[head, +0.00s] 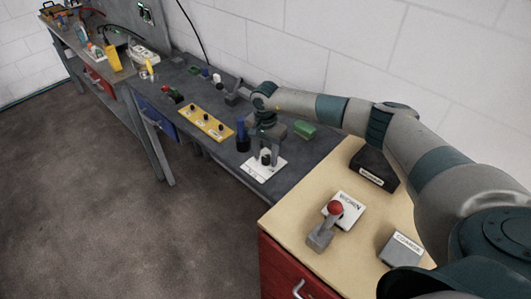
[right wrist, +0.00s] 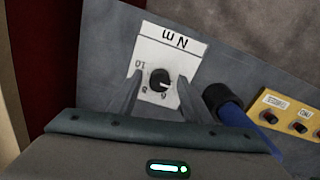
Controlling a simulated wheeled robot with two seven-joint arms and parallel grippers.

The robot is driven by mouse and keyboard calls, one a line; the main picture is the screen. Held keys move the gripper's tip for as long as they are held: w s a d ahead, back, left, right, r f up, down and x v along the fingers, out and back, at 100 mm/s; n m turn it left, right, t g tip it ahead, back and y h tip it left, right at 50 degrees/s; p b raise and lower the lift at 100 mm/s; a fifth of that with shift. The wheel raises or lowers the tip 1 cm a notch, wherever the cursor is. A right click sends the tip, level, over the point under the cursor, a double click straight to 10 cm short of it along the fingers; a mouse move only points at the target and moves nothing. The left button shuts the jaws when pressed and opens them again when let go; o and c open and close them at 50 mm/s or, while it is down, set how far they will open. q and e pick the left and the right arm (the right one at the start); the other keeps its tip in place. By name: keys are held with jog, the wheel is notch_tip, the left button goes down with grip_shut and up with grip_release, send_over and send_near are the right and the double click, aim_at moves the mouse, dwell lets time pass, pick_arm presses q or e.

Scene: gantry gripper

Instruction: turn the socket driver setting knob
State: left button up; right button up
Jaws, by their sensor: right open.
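The setting knob (right wrist: 160,79) is small, round and black, with a light pointer mark. It sits on a white plate (right wrist: 174,50) marked with numbers and large letters. My right gripper (right wrist: 158,90) is open, with one finger on each side of the knob in the right wrist view. I cannot tell whether the fingers touch it. In the head view the right gripper (head: 268,143) points down over the white plate (head: 262,171) on the dark bench, and the knob (head: 265,157) shows just below it. My left gripper is not in view.
A blue tool with a black end (head: 242,136) stands close left of the gripper; it also shows in the right wrist view (right wrist: 229,108). A yellow button panel (head: 206,123) and a green block (head: 304,129) are nearby. A red-knobbed lever (head: 322,232) stands on the wooden top.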

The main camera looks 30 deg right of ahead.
jog(key=c, duration=1.1)
jog(key=shift+o, duration=0.2)
